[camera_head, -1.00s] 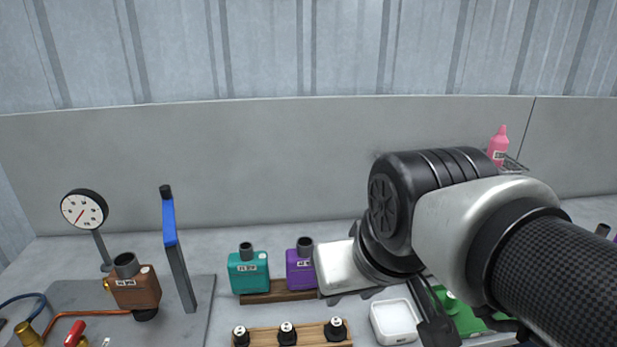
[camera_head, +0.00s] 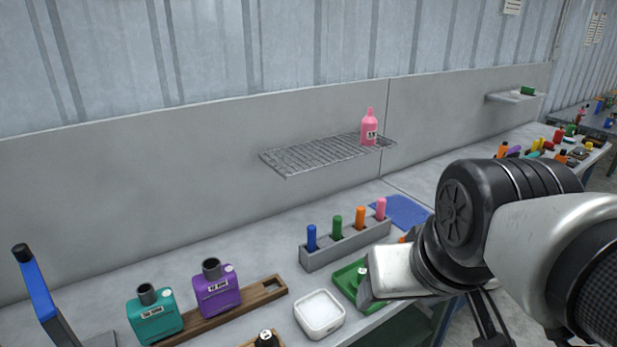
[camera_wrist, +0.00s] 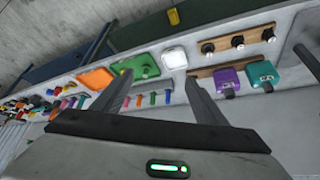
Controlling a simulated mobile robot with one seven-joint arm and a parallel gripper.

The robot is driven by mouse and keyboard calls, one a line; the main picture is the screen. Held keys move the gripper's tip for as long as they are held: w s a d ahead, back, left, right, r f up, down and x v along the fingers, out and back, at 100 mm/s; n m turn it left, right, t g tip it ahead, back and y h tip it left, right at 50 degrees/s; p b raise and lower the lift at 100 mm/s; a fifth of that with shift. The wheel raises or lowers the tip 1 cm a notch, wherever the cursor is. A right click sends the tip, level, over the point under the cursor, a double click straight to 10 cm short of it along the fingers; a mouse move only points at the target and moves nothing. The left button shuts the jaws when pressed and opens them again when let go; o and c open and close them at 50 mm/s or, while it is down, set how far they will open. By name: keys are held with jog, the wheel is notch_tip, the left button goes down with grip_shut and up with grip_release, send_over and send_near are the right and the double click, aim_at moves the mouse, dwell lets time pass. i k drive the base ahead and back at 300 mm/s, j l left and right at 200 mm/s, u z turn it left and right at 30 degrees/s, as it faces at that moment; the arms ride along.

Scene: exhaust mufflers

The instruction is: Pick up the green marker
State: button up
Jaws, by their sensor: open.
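The green marker (camera_head: 337,227) stands upright in a grey rack (camera_head: 345,247), between a blue marker (camera_head: 311,237) and an orange marker (camera_head: 360,216), with a pink marker (camera_head: 381,208) at the right end. In the wrist view the green marker (camera_wrist: 153,98) shows small between my fingers. My gripper (camera_wrist: 158,78) is open, with nothing between its fingertips. In the head view its pale body is at the right, in front of the rack, and its fingers are mostly hidden.
A green tray (camera_head: 346,276) and a white dish (camera_head: 319,314) lie in front of the rack. Teal (camera_head: 155,315) and purple (camera_head: 216,288) mufflers stand at left. A wire shelf (camera_head: 310,158) with a pink bottle (camera_head: 369,128) hangs above. A blue mat (camera_head: 400,211) lies behind.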

aim_at(337, 222)
jog(key=u, duration=2.1)
jog(key=z, duration=1.8)
jog(key=i+l+z, duration=0.1)
jog(key=i+l+u, duration=0.15)
jog(key=l, duration=0.2)
jog(key=i+l+u, duration=0.15)
jog(key=l, duration=0.2)
jog(key=i+l+u, duration=0.1)
jog(key=l, duration=0.25)
